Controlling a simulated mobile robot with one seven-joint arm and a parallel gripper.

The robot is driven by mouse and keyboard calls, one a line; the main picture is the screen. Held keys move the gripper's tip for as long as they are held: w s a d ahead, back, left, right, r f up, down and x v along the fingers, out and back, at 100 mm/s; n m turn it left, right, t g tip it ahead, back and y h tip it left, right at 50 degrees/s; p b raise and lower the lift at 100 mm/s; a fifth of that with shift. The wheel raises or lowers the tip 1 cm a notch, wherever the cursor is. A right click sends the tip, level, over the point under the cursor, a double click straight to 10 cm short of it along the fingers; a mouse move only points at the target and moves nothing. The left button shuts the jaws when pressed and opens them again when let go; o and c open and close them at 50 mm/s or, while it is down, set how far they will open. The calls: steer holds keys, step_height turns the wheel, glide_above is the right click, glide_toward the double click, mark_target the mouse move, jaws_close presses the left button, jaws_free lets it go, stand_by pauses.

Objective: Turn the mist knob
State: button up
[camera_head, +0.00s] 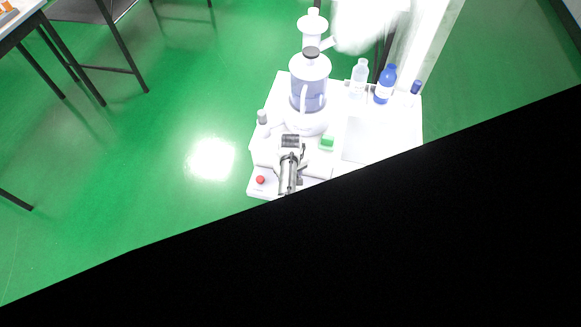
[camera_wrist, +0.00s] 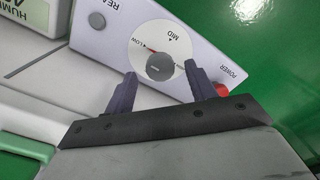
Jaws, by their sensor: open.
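The mist knob (camera_wrist: 160,67) is a small round grey knob on a white dial with LOW and MID marks and a red pointer line near LOW. It sits on a pale control panel (camera_wrist: 205,60). My gripper (camera_wrist: 160,70) is open, with one dark finger on each side of the knob. The fingertips look close to the knob's sides; I cannot tell whether they touch it. In the head view my gripper (camera_head: 288,172) is over the front of the white table, and the knob cannot be made out there.
A red POWER button (camera_wrist: 221,89) is beside the right finger; it also shows in the head view (camera_head: 260,180). A humidity display (camera_wrist: 22,20) is at the left. A white humidifier (camera_head: 309,90) and bottles (camera_head: 384,85) stand behind. A green object (camera_head: 327,143) is nearby.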

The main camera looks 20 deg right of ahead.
step_height(320, 180, up, 12)
steer(key=shift+r, duration=0.25)
stand_by(0.6)
